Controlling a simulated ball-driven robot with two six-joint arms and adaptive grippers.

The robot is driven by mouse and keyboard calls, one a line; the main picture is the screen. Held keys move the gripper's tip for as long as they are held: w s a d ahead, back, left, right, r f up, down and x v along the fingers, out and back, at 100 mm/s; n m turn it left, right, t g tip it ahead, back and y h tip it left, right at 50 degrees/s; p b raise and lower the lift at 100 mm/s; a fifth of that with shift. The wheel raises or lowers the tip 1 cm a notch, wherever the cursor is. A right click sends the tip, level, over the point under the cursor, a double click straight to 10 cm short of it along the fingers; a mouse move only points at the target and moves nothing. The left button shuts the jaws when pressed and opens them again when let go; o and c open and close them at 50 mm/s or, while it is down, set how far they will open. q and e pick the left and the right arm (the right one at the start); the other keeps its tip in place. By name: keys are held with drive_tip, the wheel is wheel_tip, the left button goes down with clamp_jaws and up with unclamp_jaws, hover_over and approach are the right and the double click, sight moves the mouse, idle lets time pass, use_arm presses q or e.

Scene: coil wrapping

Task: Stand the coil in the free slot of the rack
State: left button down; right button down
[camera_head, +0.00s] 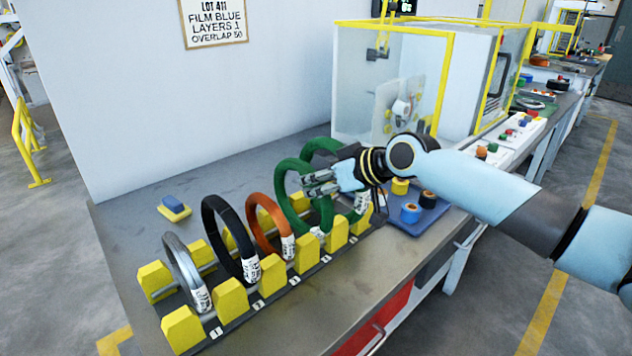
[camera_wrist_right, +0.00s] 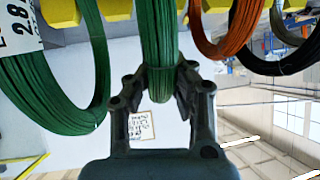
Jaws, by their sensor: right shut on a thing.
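The rack (camera_head: 231,298) has yellow blocks along a rail on the bench. The held coil (camera_head: 282,183) is green, stands upright, and has its lower end between two yellow blocks, between the orange coil and another green coil. My right gripper (camera_head: 312,184) is shut on this coil; in the right wrist view the coil (camera_wrist_right: 157,40) passes between the fingers (camera_wrist_right: 160,92). Whether it rests fully on the rack is hard to tell. The other green coil (camera_head: 316,145) stands at the far right end, partly behind my gripper. My left gripper is not in view.
An orange coil (camera_head: 256,205), a black coil (camera_head: 212,213) and a grey coil (camera_head: 176,256) stand in the rack to the left. A blue tray (camera_head: 428,218) with tape rolls lies on the right. A yellow-framed clear enclosure (camera_head: 440,85) stands behind. A blue-and-yellow block (camera_head: 174,208) lies at left.

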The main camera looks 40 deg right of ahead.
drive_tip(key=shift+f+b, duration=0.45)
drive_tip(key=shift+b, duration=0.05)
idle(0.5)
drive_tip(key=c, duration=1.1)
unclamp_jaws()
drive_tip(key=shift+f, duration=0.15)
drive_tip(key=shift+v, duration=6.05)
drive_tip(key=shift+w, duration=0.1)
